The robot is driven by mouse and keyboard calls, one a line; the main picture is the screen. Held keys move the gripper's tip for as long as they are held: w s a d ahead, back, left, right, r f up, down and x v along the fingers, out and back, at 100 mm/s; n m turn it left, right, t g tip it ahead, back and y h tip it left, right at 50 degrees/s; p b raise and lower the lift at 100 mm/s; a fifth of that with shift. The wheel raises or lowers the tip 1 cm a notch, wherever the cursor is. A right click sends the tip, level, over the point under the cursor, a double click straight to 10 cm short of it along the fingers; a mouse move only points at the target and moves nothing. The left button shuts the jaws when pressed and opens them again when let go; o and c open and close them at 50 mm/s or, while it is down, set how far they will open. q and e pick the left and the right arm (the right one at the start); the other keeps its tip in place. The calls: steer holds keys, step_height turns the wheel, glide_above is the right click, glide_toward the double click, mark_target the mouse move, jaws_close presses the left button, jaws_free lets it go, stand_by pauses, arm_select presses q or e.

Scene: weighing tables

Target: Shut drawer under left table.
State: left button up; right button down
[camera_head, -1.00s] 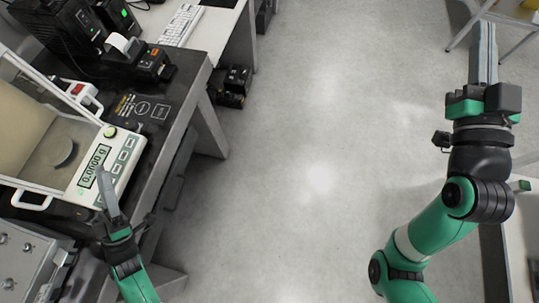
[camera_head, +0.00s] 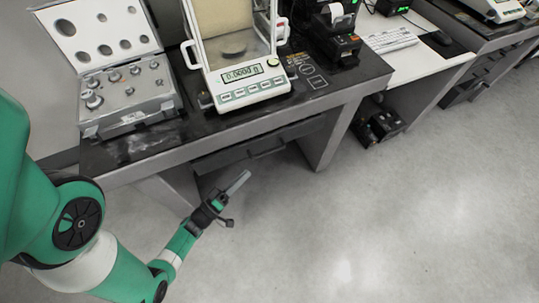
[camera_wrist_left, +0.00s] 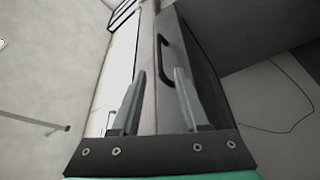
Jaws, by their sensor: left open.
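The left table (camera_head: 226,131) stands at the back left, with a dark drawer (camera_head: 232,154) under its front edge. The drawer front has a black bar handle, and how far it stands out is hard to tell in the head view. My left gripper (camera_head: 240,182) is in front of and below the drawer, apart from it. My right gripper is out of view.
On the left table are a balance (camera_head: 252,92) reading zeros, an open case of weights (camera_head: 128,112) and a black printer (camera_head: 336,42). A table leg (camera_head: 330,140) stands right of the drawer. The floor (camera_head: 360,220) in front is clear.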

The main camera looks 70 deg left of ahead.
mark_target(267, 153)
arm_select(q)
steer(key=b+x, duration=0.3)
steer(key=x, duration=0.8)
steer(key=shift+w+r, duration=0.2)
steer(key=shift+w, duration=0.1)
steer(key=shift+c, duration=0.3)
jaws_close()
steer(key=shift+a, duration=0.15)
stand_by(0.5)
